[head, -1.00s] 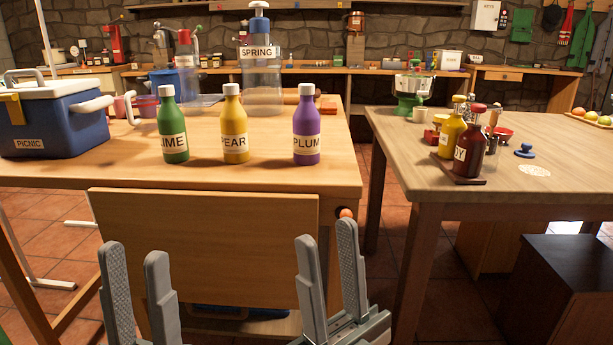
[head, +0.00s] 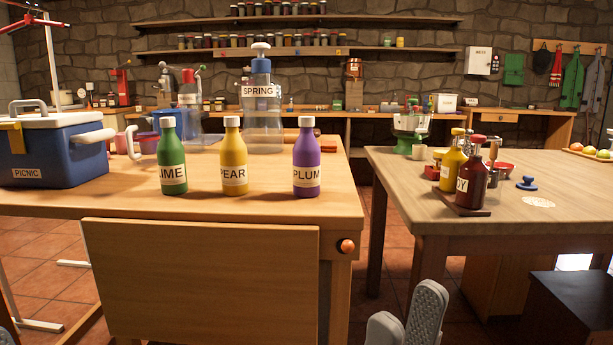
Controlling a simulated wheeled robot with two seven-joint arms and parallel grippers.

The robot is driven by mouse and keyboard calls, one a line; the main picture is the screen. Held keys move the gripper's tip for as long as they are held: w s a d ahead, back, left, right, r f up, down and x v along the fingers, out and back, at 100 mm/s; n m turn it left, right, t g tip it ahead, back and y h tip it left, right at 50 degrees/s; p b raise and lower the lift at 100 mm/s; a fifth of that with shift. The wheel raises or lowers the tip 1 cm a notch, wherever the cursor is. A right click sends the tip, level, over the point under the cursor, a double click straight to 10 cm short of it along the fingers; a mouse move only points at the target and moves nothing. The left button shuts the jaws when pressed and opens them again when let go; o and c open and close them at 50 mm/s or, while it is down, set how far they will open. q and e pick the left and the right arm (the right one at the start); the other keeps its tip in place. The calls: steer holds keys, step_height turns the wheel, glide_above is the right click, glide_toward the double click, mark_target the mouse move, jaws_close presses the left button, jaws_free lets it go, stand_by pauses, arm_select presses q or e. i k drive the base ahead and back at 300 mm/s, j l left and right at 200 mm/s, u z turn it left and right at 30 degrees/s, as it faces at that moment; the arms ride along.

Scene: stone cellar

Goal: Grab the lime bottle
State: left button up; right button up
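The lime bottle (head: 172,160) is green with a white cap and a label partly turned away, reading "IME". It stands upright on the left wooden table (head: 100,204), left of the yellow pear bottle (head: 233,158) and the purple plum bottle (head: 306,160). My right gripper (head: 408,318) is at the bottom, right of the table and well short of the bottles; its two fingers are apart with nothing between them. Of my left gripper only a grey bit (head: 6,336) shows at the bottom left corner, so its opening is hidden.
A blue picnic cooler (head: 60,158) stands left of the lime bottle. A clear spring water bottle (head: 262,115) stands behind the row. A wooden panel (head: 200,280) hangs at the table's front. The right table (head: 570,185) holds a yellow and a dark red bottle.

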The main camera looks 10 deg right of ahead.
mark_target(170, 152)
steer(key=k+j+z, duration=0.15)
steer(key=j, duration=0.25)
steer(key=k+j+z, duration=0.1)
steer(key=j, duration=0.3)
steer(key=k+j+z, duration=0.15)
steer(key=j, duration=0.25)
steer(key=k+j+z, duration=0.1)
steer(key=k+j, duration=0.15)
steer(key=j, duration=0.1)
